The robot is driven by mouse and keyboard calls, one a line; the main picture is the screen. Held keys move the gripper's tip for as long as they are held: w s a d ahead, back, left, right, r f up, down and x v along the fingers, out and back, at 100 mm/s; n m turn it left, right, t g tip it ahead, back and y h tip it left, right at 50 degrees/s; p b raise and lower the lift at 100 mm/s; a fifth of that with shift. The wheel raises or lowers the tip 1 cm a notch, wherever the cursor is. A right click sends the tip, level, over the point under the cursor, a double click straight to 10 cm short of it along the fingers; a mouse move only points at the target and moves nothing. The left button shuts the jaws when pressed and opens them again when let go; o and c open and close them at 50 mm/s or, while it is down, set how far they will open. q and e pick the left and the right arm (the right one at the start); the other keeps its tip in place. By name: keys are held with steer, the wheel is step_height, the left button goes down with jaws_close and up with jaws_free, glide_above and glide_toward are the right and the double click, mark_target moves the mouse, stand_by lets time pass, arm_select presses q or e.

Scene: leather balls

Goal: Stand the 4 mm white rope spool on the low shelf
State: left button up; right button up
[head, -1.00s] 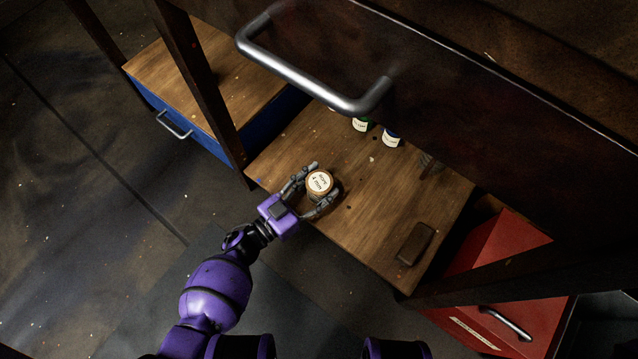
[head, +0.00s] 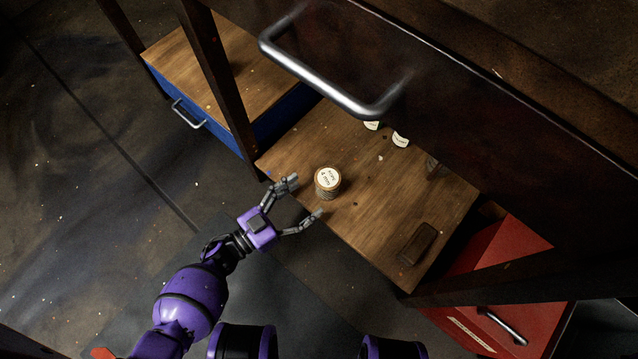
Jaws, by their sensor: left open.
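The rope spool (head: 328,182) stands upright on the low wooden shelf (head: 352,225), near its front left edge. Its round top carries a pale label with dark print that seems to read "rope 4 mm". My left gripper (head: 305,198) is open and empty, just in front of the spool and apart from it, with its fingers pointing toward it. My right gripper is not in view.
A dark block (head: 418,244) lies at the shelf's right front. Bottles with white labels (head: 400,139) stand at the back, partly hidden by the overhanging drawer with a metal handle (head: 330,85). A blue drawer (head: 215,135) is left, a red cabinet (head: 500,260) right.

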arm_select(q)
steer(key=v, duration=0.4)
steer(key=shift+p, duration=0.3)
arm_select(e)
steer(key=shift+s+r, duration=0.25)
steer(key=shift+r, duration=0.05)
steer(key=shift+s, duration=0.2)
